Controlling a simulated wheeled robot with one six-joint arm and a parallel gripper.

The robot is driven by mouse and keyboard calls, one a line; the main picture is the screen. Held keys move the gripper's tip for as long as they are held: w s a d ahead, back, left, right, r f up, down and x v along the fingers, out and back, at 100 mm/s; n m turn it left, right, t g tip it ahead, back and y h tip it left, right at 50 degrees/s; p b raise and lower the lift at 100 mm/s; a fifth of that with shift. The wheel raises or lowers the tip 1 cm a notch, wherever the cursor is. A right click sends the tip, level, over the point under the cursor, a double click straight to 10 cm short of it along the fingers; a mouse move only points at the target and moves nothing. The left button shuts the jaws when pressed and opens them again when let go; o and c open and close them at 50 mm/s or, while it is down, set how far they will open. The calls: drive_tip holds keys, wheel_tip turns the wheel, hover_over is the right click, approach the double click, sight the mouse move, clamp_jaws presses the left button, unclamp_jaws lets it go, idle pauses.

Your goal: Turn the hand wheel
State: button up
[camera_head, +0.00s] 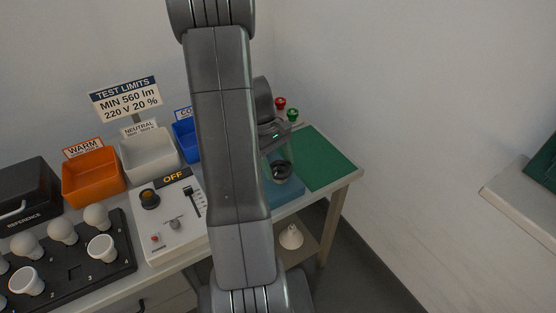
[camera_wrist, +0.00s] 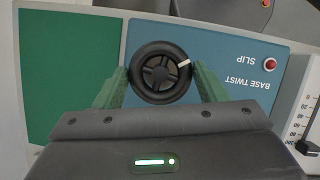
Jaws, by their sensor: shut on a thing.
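The hand wheel (camera_wrist: 160,72) is a black spoked disc with a white mark on its rim, at the upper right in the wrist view. It sits on a blue panel (camera_wrist: 225,65) labelled BASE TWIST and SLIP. My gripper (camera_wrist: 160,85) has one green finger on each side of the wheel and is shut on it. In the head view the dark wheel (camera_head: 282,170) shows below my gripper (camera_head: 276,150), at the right end of the bench. My arm hides part of the panel there.
A green mat (camera_head: 325,160) lies right of the panel. Left are a control box (camera_head: 165,225) reading OFF, orange (camera_head: 92,178) and white (camera_head: 146,155) bins, and a black bulb tray (camera_head: 75,265). Red (camera_head: 280,103) and green (camera_head: 292,115) knobs stand behind. A white lamp (camera_head: 291,237) is below.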

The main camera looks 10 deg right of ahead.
drive_tip(key=shift+d+m+y+p, duration=0.1)
drive_tip(key=shift+m+y+p, duration=0.35)
drive_tip(key=shift+m, duration=0.95)
drive_tip(key=o, duration=1)
drive_tip(key=shift+g, duration=0.3)
drive_tip(key=v, duration=1.4)
drive_tip(key=shift+d+b, duration=0.2)
drive_tip(key=shift+b, duration=0.1)
drive_tip(key=shift+y, duration=0.25)
drive_tip(key=x, duration=1.4)
drive_tip(key=shift+d, duration=0.1)
